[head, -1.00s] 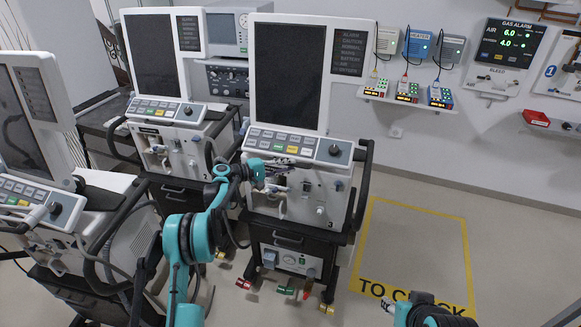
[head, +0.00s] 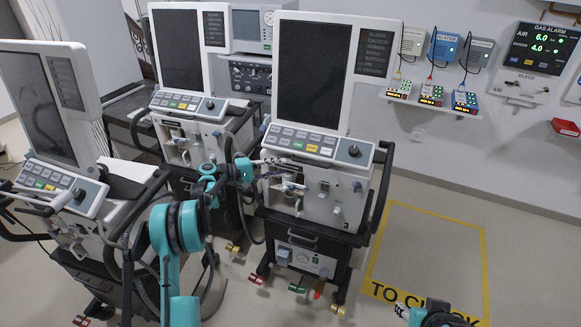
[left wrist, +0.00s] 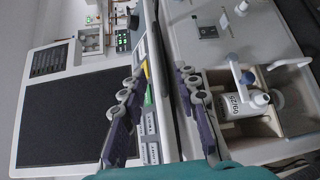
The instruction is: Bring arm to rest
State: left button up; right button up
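My left arm reaches in from the bottom left of the head view. Its gripper (head: 272,168) is in front of the middle ventilator (head: 335,196), by the left part of its front below the button panel (head: 305,144).
Two more ventilators stand to the left, one at the back (head: 190,125) and one nearer (head: 60,195). Wall devices (head: 431,94) sit on a shelf at the right. A yellow floor outline (head: 430,245) marked "TO CHECK" encloses clear floor.

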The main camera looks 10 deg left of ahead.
pick_arm(q)
jog(key=shift+s+a, duration=0.3)
jog(key=shift+a, duration=0.1)
jog(key=shift+r, duration=0.1)
jog(key=s+d+r+m+g+y, duration=0.1)
jog(key=s+d+r+m+y, duration=0.15)
jog(key=s+d+r, duration=0.45)
jog(key=s+d+r+m+g+y, duration=0.15)
jog(key=s+d+y, duration=0.25)
jog(key=s, duration=0.5)
jog(key=s+a+f+m+y, duration=0.1)
jog(key=s+f+m+y, duration=0.1)
jog(key=s, duration=1.1)
jog(key=s+a+f+m+y, duration=0.1)
jog(key=s+y, duration=0.4)
jog(key=s, duration=0.9)
notch_tip(320, 180, down, 2)
jog(key=shift+a+f+m+t, duration=0.2)
jog(key=shift+m+t, duration=0.15)
jog(key=shift+m, duration=0.35)
